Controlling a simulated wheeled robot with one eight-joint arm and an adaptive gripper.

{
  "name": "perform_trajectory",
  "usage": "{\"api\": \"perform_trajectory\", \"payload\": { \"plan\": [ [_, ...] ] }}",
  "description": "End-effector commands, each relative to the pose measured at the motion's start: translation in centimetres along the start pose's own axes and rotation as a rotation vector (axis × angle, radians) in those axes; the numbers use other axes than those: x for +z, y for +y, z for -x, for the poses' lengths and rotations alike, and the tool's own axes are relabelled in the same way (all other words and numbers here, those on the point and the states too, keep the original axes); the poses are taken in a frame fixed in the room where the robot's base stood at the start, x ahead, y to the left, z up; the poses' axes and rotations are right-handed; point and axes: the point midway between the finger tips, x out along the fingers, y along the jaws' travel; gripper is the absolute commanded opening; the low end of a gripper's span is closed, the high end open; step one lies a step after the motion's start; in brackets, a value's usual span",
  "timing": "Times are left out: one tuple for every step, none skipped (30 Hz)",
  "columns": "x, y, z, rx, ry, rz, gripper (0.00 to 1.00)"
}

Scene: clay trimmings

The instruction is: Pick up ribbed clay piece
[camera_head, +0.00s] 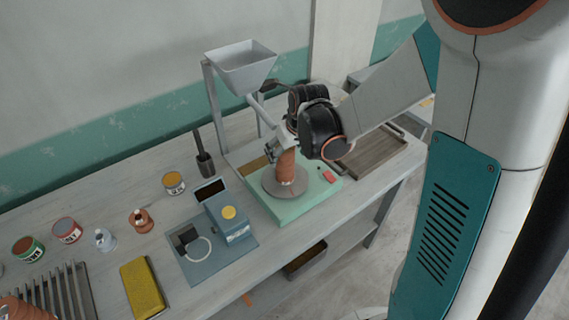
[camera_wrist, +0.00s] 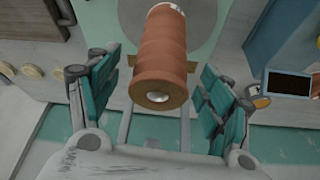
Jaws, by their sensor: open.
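The ribbed clay piece (camera_head: 286,175) is a terracotta-coloured ringed cylinder standing on a round grey disc (camera_head: 272,187) atop a pale green base (camera_head: 305,205). In the wrist view the clay piece (camera_wrist: 160,62) shows its ridged side and a rounded end with a pale spot at its centre. My gripper (camera_head: 285,147) is at the upper part of the piece in the head view. In the wrist view its teal finger pads (camera_wrist: 162,100) are spread, one on each side of the piece, with gaps between. Part of the piece is hidden behind my gripper in the head view.
A grey hopper (camera_head: 241,68) on a stand rises behind the green base. A wooden tray (camera_head: 372,158) lies to the right. A blue box with a yellow button (camera_head: 230,220) stands at the front left. Paint tins, a yellow block (camera_head: 142,288) and a rack lie further left.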

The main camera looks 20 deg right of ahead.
Motion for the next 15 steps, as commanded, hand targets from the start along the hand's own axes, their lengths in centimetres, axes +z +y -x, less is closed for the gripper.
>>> {"api": "perform_trajectory", "payload": {
  "plan": [
    [0.1,-0.1,-1.0,0.000,0.000,0.001,0.73],
    [0.1,-0.1,-1.4,0.000,0.000,0.000,0.73],
    [0.1,-0.1,-1.8,0.000,0.000,0.000,0.73],
    [0.0,-0.1,-2.1,0.000,0.000,0.000,0.73],
    [0.0,-0.1,-2.4,0.000,0.000,0.000,0.73],
    [0.0,-0.1,-2.6,0.000,0.000,0.000,0.73],
    [0.1,-0.1,-2.7,0.000,0.000,0.000,0.73],
    [0.1,-0.1,-2.8,0.000,0.000,0.000,0.73],
    [0.1,-0.1,-2.9,0.000,0.000,0.000,0.73],
    [0.1,-0.1,-2.9,0.000,0.000,0.000,0.73],
    [0.0,-0.1,-2.9,0.000,0.000,0.000,0.73],
    [0.0,-0.1,-2.9,0.000,0.000,0.000,0.73],
    [0.0,-0.1,-2.9,0.000,0.000,0.001,0.73],
    [0.0,-0.1,-2.9,0.000,0.000,0.001,0.73],
    [0.0,-0.1,-2.9,0.000,0.000,0.001,0.73]
  ]
}}
